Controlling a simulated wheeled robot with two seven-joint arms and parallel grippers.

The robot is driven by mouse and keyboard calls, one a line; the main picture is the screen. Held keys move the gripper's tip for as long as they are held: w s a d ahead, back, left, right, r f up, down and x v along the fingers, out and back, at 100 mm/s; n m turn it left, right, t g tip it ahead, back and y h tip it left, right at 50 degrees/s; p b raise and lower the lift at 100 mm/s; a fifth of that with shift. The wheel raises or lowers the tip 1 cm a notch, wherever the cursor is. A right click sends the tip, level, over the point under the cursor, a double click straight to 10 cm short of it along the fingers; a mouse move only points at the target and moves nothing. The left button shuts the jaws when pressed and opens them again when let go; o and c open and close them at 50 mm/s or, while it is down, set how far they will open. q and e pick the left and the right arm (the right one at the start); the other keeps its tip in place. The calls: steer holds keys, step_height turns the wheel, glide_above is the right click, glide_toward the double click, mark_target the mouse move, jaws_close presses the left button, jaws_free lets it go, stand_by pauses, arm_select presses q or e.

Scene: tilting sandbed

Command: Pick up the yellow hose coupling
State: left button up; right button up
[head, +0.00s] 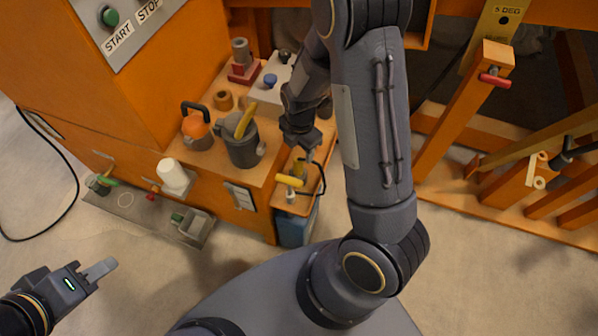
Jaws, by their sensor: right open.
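A small yellow piece (289,180), which looks like the yellow hose coupling, is at the small orange side shelf (296,208), with a pale fitting just below it. A thin black hose or cable curves beside it on the right. My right gripper (306,153) points down just above and to the right of the yellow piece. It is open, and I see no contact with the piece. Its fingers are small and partly hidden by its own body. My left gripper (98,270) is at the lower left, far from the bench; its finger gap does not show.
The orange bench top holds a grey cup (243,150) with a yellow item in it, an orange-and-black object (196,128) and a red-based fitting (243,72). Orange beams stand on the right.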

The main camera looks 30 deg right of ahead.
mark_target(298, 165)
steer(key=f, duration=0.2)
steer(key=f+b, duration=0.1)
steer(key=f, duration=0.1)
steer(key=a+f, duration=0.1)
steer(key=f, duration=0.2)
steer(key=shift+s, duration=0.3)
steer(key=shift+c, duration=0.4)
steer(key=c, duration=1)
